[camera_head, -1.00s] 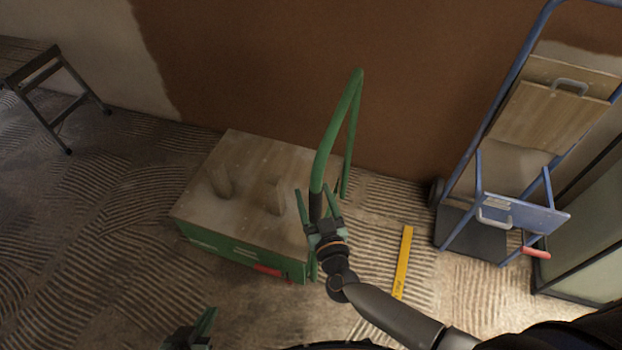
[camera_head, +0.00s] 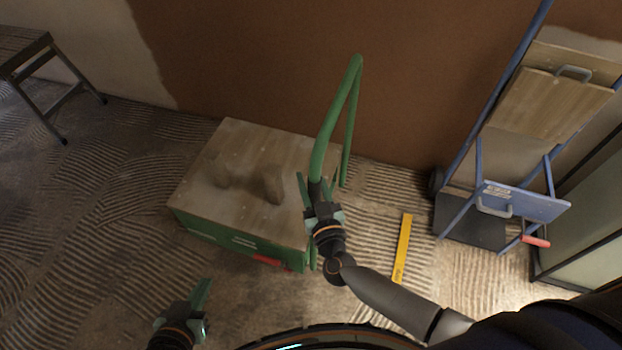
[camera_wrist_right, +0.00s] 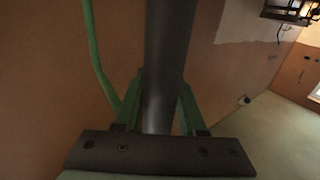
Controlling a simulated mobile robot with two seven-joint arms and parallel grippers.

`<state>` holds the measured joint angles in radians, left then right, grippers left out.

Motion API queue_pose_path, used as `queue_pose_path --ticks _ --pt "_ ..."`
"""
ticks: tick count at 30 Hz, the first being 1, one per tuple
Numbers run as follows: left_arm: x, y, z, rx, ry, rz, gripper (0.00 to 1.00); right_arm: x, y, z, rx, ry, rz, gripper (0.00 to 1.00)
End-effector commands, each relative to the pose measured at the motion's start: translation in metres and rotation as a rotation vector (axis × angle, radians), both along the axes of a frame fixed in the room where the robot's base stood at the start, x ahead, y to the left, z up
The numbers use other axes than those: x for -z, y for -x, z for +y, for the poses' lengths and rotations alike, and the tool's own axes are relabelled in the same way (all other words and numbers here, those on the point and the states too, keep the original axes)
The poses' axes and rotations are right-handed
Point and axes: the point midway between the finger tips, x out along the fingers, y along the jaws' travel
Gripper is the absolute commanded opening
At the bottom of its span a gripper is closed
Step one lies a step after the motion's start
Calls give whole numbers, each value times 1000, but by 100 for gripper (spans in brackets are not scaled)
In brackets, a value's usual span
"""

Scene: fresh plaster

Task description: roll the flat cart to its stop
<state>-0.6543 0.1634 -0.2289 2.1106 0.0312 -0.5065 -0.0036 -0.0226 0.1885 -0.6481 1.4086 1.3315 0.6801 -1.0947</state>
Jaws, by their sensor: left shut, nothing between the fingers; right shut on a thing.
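The flat cart (camera_head: 210,207) has a wooden top and green sides and stands on the ridged floor by the brown wall. Its green hoop handle (camera_head: 327,137) rises at the right end. My right gripper (camera_head: 320,196) is shut around the handle's dark lower grip. In the right wrist view the dark grip tube (camera_wrist_right: 165,65) runs between the fingers. My left gripper (camera_head: 197,303) is shut and empty, low in the head view, in front of the cart and apart from it. I cannot pick out a stop for certain.
A yellow strip (camera_head: 403,248) lies on the floor right of the cart. Farther right stand a blue hand truck (camera_head: 525,203) carrying boards and a glass-fronted frame (camera_head: 590,220). A step stool (camera_head: 45,100) is at the far left. Floor left of the cart is clear.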

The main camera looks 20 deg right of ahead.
Motion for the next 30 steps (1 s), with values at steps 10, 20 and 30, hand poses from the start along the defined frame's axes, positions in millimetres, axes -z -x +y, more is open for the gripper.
queue_pose_path --ticks 10,20,30 --pt "1 1 -2 -2 6 4 0 0 0 0 0 0 0 0" --pt "4 5 -2 -2 5 14 0 0 0 0 0 0 0 0" --pt "4 5 -1 -4 6 14 0 0 0 0 0 0 0 0"
